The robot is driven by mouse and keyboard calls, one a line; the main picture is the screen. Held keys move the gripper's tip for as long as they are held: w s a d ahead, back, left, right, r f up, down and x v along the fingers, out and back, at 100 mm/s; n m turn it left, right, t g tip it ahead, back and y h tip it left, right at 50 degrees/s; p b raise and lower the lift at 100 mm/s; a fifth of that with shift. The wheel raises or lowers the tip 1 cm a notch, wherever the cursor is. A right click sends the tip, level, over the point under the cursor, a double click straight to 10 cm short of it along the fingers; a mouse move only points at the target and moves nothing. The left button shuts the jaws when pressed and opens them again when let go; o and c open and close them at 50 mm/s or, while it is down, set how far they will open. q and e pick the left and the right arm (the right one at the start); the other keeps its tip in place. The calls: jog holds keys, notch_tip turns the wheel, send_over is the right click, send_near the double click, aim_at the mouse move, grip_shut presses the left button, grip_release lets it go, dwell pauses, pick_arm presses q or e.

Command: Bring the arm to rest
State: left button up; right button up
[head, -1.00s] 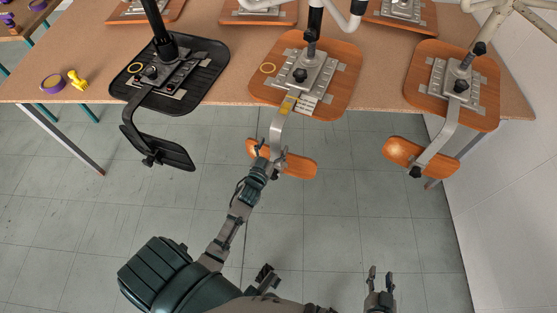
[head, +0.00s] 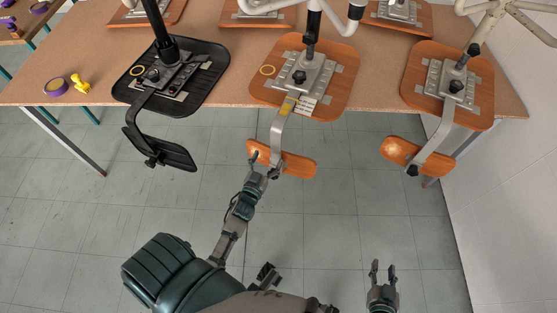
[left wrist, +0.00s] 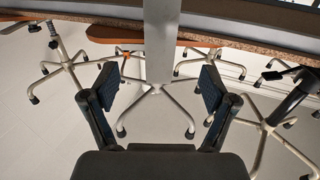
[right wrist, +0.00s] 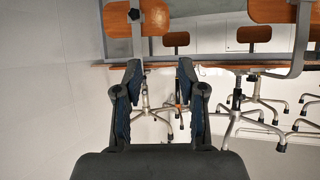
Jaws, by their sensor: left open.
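My left gripper (head: 265,164) is open and empty in the head view. It is just in front of the wooden backrest (head: 298,165) of the middle upturned chair. In the left wrist view my left gripper (left wrist: 155,85) has its two fingers wide apart, with the chair's grey metal strut (left wrist: 162,40) beyond the gap. I cannot tell whether a finger touches the backrest. My right gripper (head: 383,272) is low in front of the table, over the floor, with nothing in it. In the right wrist view my right gripper (right wrist: 158,75) also has its fingers apart.
Upturned chairs lie on the brown table (head: 235,95): a black one (head: 205,75) at left, wooden ones in the middle (head: 340,70) and right (head: 470,105). A purple tape roll (head: 55,88) and yellow stamp-like object (head: 80,84) sit at left. A white wall (head: 505,190) stands at right.

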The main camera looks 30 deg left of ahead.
dwell(0.3)
